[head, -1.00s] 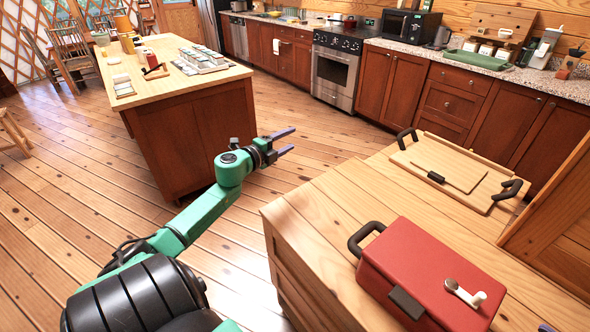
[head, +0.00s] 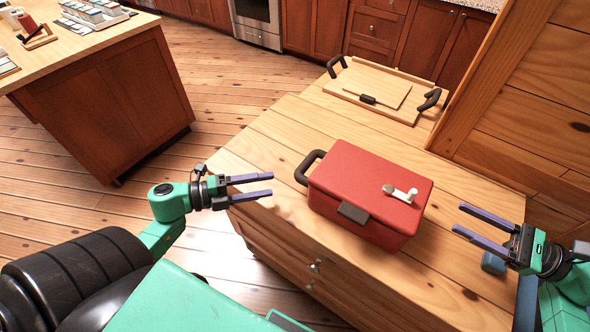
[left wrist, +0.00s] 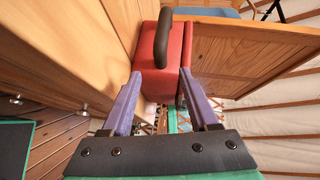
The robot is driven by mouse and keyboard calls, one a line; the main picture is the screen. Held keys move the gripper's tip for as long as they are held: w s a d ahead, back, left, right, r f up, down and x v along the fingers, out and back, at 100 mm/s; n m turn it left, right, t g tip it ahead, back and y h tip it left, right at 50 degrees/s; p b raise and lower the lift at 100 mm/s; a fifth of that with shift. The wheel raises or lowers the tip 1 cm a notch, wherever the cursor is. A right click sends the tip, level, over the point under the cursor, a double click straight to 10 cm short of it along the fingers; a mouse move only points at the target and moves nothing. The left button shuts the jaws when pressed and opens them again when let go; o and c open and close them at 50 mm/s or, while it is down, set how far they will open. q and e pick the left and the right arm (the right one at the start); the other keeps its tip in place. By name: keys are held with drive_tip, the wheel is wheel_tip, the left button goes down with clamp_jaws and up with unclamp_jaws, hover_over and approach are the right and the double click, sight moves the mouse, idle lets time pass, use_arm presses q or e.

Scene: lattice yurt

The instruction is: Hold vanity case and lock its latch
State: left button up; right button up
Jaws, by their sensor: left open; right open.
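The red vanity case (head: 368,190) stands on the wooden cabinet top in the head view. It has a dark side handle (head: 308,167) on its left, a dark latch (head: 353,212) on its front face and a white crank-like piece (head: 400,193) on its lid. My left gripper (head: 272,184) is open and empty, just left of the case and apart from it. In the left wrist view, the case (left wrist: 182,50) and its handle (left wrist: 163,38) lie ahead, beyond the open fingers. My right gripper (head: 457,217) is open and empty, right of the case, its fingers pointing toward it.
A wooden tray (head: 345,88) with dark handles sits at the back of the cabinet top. A tall wooden panel (head: 530,110) rises on the right. A small blue object (head: 493,263) lies near my right gripper. A kitchen island (head: 110,100) stands at the left.

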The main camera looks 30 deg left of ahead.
sight(302, 180)
use_arm(q)
drive_tip(key=x, duration=1)
drive_tip(key=shift+w+d, duration=0.15)
drive_tip(key=shift+w, duration=0.05)
clamp_jaws()
drive_tip(key=shift+f, duration=0.15)
idle(0.8)
drive_tip(key=shift+s, duration=0.1)
idle(0.8)
